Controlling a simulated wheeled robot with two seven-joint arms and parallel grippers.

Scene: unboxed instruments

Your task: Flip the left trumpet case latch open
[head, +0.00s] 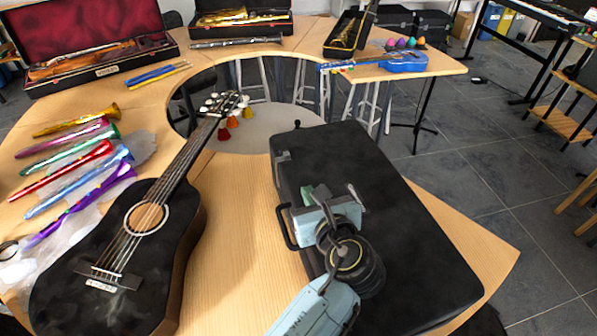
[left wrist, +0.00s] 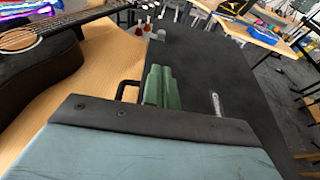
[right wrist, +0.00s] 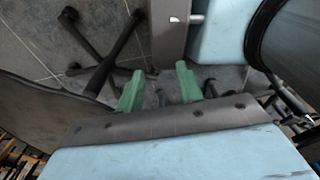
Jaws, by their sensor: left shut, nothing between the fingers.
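A black trumpet case (head: 365,165) lies shut on the wooden table, its handle side facing left. A grey latch (head: 282,156) sits on that side near the far end; it also shows in the left wrist view (left wrist: 158,34). I cannot tell whether it is open. The black handle (head: 285,228) is nearer. My left gripper (head: 308,194) is over the case's left edge by the handle, its green fingers together (left wrist: 160,86) and empty, apart from the far latch. Any nearer latch is hidden by my arm. My right gripper (right wrist: 160,90) is open and empty, over the floor, away from the case.
A black guitar (head: 130,225) lies left of the case, with bare table between them. Several colourful instruments (head: 75,165) lie at the far left. Open instrument cases (head: 95,45) and a blue ukulele (head: 400,63) are at the back. The table's curved cut-out lies beyond.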

